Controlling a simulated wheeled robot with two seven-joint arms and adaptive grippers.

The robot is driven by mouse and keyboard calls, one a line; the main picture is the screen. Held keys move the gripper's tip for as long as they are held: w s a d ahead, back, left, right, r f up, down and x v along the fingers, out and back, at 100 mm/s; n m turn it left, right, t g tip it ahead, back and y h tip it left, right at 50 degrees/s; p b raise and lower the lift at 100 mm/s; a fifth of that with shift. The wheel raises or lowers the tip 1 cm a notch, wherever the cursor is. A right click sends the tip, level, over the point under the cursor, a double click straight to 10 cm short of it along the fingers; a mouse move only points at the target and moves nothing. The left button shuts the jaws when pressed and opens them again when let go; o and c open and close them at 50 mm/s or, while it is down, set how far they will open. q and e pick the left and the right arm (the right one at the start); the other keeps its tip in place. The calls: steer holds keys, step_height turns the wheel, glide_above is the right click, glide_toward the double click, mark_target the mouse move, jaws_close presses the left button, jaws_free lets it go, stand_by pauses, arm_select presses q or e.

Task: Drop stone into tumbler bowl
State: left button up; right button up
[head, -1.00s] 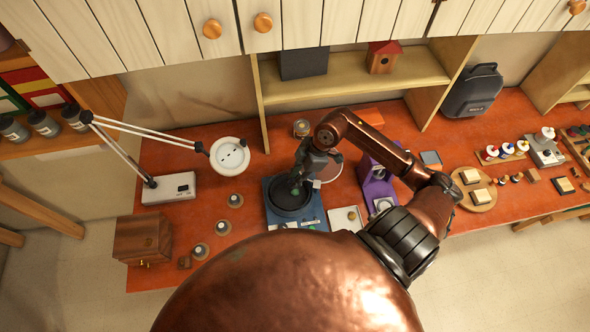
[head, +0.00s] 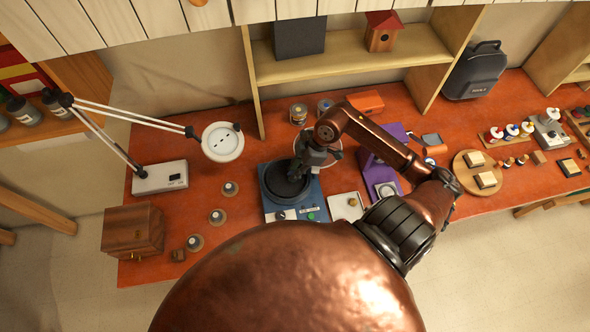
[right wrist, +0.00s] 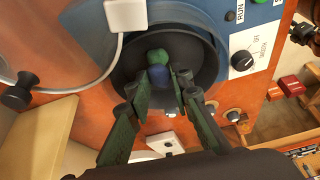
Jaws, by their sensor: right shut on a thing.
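The tumbler bowl (head: 272,190) is a round, dark, open bowl on a blue machine (head: 310,190) on the orange bench. It also shows in the right wrist view (right wrist: 208,62), with its grey wall around the fingertips. My right gripper (head: 298,172) is over the bowl, pointing down into it. In the right wrist view my right gripper (right wrist: 160,86) is shut on a small blue stone (right wrist: 158,77). A green stone (right wrist: 157,55) shows just beyond it, seemingly in the bowl; I cannot tell whether the two touch. My left gripper is out of view.
A round clear lid (head: 330,148) stands open behind the bowl. A purple machine (head: 380,175) and a white tray (head: 345,207) are close on the right. A white lamp (head: 222,142) and several small round pots (head: 217,216) are on the left.

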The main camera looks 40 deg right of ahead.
steer(key=shift+r, duration=0.1)
steer(key=o, duration=1.1)
steer(key=v, duration=1.2)
steer(key=shift+w+a, duration=0.1)
steer(key=shift+a, duration=0.05)
